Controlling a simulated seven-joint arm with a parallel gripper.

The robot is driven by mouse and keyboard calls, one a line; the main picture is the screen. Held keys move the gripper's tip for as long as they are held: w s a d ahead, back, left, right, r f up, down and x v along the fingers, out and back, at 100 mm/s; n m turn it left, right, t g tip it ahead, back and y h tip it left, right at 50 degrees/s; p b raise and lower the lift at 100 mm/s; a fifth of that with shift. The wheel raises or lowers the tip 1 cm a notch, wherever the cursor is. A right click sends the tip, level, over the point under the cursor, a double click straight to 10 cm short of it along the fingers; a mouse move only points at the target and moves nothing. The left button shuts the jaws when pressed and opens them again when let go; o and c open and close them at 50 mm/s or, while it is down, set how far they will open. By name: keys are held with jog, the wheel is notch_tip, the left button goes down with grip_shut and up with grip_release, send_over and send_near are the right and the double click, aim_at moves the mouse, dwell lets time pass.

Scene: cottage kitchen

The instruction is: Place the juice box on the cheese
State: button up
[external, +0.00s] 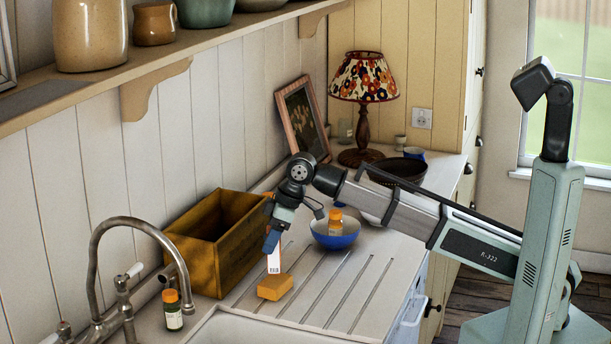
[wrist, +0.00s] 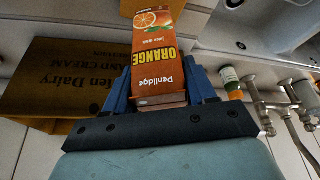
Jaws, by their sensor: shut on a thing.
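The juice box, an orange carton with lettering, is between my gripper's blue fingers. In the wrist view the juice box (wrist: 160,62) points away from the palm. In the external view its pale side (external: 274,262) shows below my gripper (external: 271,241), which is shut on it and points down. The cheese (external: 275,288), a yellow-orange block, lies on the ribbed drainboard right below the box. A yellow-orange edge, probably the cheese (wrist: 127,7), shows at the top of the wrist view. I cannot tell whether the box touches the cheese.
A wooden crate (external: 196,262) stands close on the left. A blue bowl (external: 335,241) holding an orange-capped jar is behind right. A small bottle (external: 172,314) and the tap (external: 95,262) are front left, by the sink. The drainboard right of the cheese is clear.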

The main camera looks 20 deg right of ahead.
jog(key=shift+f, duration=1.3)
jog(key=shift+f, duration=0.1)
jog(key=o, duration=1.2)
jog(key=v, duration=1.2)
